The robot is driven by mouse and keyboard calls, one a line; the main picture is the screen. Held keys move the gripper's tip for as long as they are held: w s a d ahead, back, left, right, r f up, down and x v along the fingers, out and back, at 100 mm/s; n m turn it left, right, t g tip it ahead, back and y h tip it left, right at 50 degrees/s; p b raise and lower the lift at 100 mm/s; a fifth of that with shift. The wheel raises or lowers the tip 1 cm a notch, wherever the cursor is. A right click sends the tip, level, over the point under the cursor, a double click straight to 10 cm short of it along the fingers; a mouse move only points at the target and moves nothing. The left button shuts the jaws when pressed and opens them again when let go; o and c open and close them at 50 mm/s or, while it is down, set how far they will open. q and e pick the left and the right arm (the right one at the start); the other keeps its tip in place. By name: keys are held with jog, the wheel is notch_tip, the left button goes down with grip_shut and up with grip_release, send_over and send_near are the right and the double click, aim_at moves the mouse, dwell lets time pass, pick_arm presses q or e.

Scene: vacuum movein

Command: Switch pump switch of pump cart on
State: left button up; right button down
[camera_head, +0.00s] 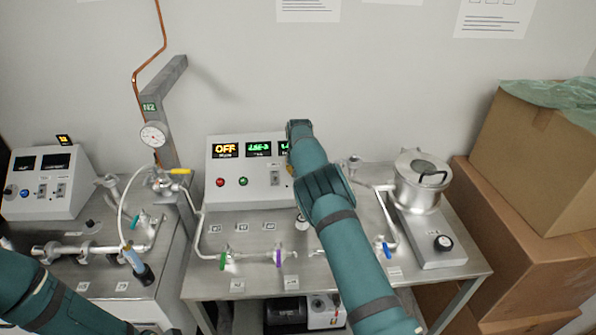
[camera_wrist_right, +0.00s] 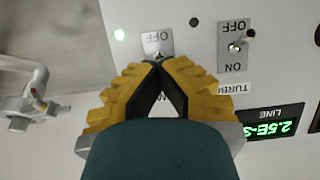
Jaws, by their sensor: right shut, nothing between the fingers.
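The pump cart's control panel (camera_head: 222,175) stands at the back of the middle steel cart, with an amber "OFF" display (camera_head: 226,149) and green number displays. My right arm reaches up over the panel's right part and hides its gripper in the head view. In the right wrist view my right gripper (camera_wrist_right: 158,66) is shut and empty. Its yellow fingertips lie right at a toggle switch plate marked "OFF" (camera_wrist_right: 157,38); the plate's lower part and label are hidden, and I cannot tell contact. Beside it is the turbo switch (camera_wrist_right: 236,46). My left gripper is out of view.
Valves and pipes (camera_head: 255,256) run along the cart top, with a metal chamber (camera_head: 417,180) at right. Another panel (camera_head: 45,183) stands left. Cardboard boxes (camera_head: 530,215) crowd the right side.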

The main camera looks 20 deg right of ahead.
jog(key=shift+s+f, duration=0.1)
jog(key=shift+f, duration=0.15)
jog(key=c, duration=1.1)
grip_release()
jog(key=shift+o, duration=0.2)
jog(key=shift+r, duration=0.1)
jog(key=shift+r, duration=0.55)
jog(key=d+v, duration=0.1)
jog(key=v, duration=0.9)
jog(key=shift+s+a+r, duration=0.2)
jog(key=shift+a+r, duration=0.2)
jog(key=shift+a, duration=0.1)
